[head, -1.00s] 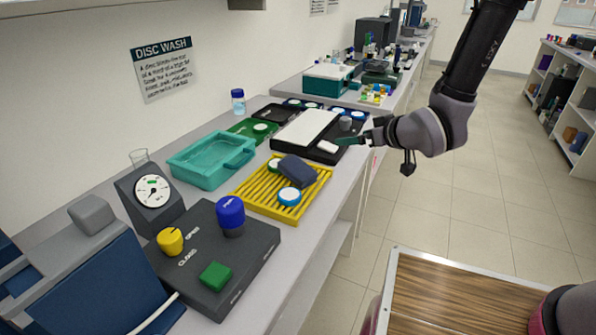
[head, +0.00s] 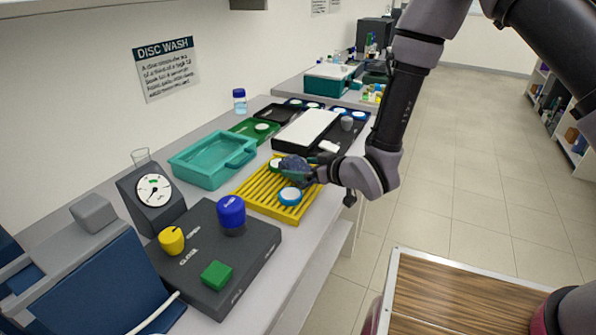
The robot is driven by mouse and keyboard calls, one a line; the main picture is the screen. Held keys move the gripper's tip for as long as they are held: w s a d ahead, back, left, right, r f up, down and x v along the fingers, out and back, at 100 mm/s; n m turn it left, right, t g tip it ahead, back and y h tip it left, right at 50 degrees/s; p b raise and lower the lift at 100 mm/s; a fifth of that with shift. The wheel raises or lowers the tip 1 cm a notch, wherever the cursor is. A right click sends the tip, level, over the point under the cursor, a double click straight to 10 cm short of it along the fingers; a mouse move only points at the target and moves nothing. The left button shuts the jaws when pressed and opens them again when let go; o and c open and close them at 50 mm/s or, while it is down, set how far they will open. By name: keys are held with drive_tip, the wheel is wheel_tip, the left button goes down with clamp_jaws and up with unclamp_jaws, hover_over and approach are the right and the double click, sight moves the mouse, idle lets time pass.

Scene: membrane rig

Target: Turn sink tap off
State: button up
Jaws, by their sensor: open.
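I see no ordinary sink tap or basin. A dark grey control box (head: 245,275) in the front left carries a yellow knob (head: 171,240) beside small white lettering, a tall blue knob (head: 231,214) and a green square button (head: 216,274). A round dial gauge (head: 154,191) stands behind the yellow knob. My gripper (head: 312,174) is open at the right side of the yellow slatted rack (head: 265,200), well away from the knobs.
A white-and-blue disc (head: 291,195) lies on the rack. A teal tray (head: 208,165) is behind it to the left. A black tray with a white board (head: 306,127) lies farther back.

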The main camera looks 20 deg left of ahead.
drive_tip(key=shift+x, duration=1.5)
drive_tip(key=c, duration=1.4)
